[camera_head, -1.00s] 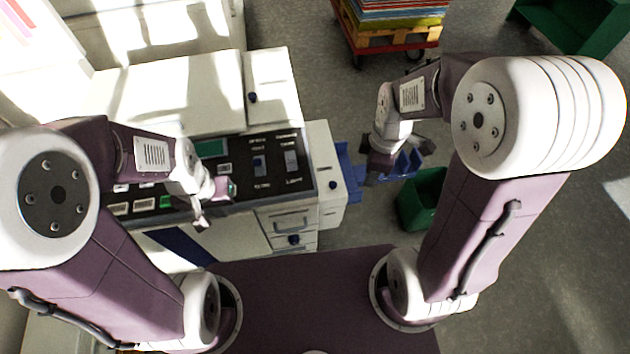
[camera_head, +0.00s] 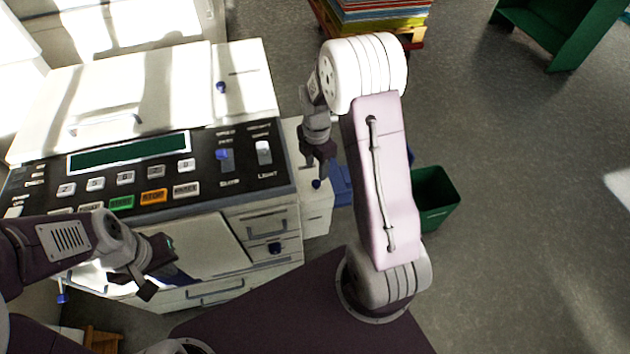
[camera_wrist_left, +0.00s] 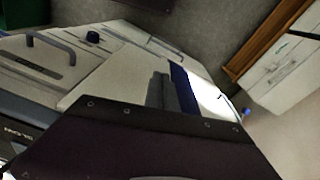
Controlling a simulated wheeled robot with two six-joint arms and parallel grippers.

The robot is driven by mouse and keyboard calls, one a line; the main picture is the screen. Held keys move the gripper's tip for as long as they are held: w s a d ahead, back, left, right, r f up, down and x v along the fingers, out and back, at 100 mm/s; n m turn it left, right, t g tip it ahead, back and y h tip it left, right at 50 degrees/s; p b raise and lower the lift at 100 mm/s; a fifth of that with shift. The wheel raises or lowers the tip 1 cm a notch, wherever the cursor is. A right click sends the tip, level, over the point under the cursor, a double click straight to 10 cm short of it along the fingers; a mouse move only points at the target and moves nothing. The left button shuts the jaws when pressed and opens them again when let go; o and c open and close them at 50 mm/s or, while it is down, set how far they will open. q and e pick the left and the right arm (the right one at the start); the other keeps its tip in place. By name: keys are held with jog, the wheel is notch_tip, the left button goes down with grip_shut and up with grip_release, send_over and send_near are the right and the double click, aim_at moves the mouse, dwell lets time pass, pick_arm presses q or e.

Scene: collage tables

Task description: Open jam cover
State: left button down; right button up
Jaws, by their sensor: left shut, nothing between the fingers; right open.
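A white office copier (camera_head: 120,85) with a dark control panel stands in front of me at the left. I cannot tell which part is the jam cover. My left gripper (camera_head: 158,272) is shut and empty before the copier front. My right gripper (camera_head: 318,165) is open and empty above the copier's right side unit (camera_head: 316,215).
A green bin (camera_head: 435,200) stands on the floor right of my right arm. A pallet of coloured paper (camera_head: 370,15) is at the back, with a green shelf (camera_head: 555,30) at the far right. Floor at the right is clear.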

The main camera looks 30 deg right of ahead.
aim_at(316, 183)
notch_tip(316, 183, down, 7)
jog(key=shift+f+b, duration=0.2)
jog(key=shift+b, duration=0.15)
grip_shut()
dwell(1.3)
